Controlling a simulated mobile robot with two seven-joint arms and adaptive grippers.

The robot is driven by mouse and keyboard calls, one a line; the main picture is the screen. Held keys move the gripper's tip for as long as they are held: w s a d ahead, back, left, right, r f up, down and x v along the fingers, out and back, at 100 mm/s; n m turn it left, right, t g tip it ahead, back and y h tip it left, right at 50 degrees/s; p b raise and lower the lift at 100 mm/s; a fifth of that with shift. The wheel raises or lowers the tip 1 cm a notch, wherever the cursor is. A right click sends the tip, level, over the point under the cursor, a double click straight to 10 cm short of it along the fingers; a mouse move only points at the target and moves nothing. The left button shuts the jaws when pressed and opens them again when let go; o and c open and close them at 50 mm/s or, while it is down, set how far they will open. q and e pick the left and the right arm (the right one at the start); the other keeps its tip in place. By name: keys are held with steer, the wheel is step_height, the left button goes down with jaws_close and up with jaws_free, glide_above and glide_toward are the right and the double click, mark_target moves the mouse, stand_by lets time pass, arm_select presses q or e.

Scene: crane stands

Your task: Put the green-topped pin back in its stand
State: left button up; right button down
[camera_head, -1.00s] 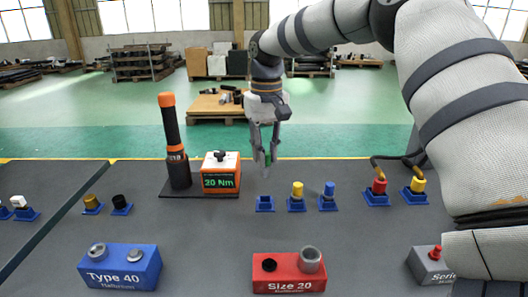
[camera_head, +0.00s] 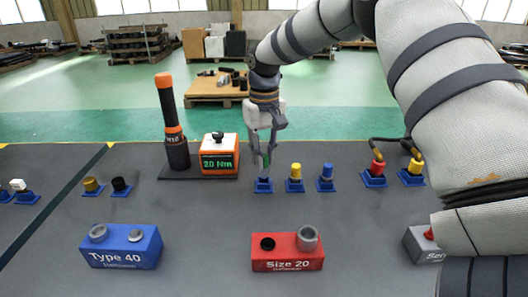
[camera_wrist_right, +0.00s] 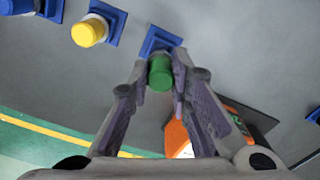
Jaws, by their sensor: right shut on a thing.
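My right gripper (camera_head: 264,164) is shut on the green-topped pin, pointing down right over the empty-looking blue stand (camera_head: 264,187). In the right wrist view the green top (camera_wrist_right: 160,72) sits between the two fingertips, with the blue stand (camera_wrist_right: 158,38) just beyond it. The pin looks about upright. Its lower end is hidden by the fingers and the green top, so I cannot tell whether it is in the stand's hole or just above it. My left gripper is not in view.
A yellow-topped pin (camera_head: 296,172) and a blue-topped pin (camera_head: 326,172) stand close to the right. The orange 20 Nm box (camera_head: 219,157) is close to the left, beside a black tool with an orange end (camera_head: 172,120). A red Size 20 block (camera_head: 287,252) lies in front.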

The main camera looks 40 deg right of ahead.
steer(key=shift+f, duration=0.1)
stand_by(0.3)
steer(key=shift+f, duration=1.2)
steer(key=c, duration=1.4)
jaws_free()
steer(key=shift+r+p, duration=0.3)
steer(key=shift+r, duration=2.2)
step_height(320, 180, up, 12)
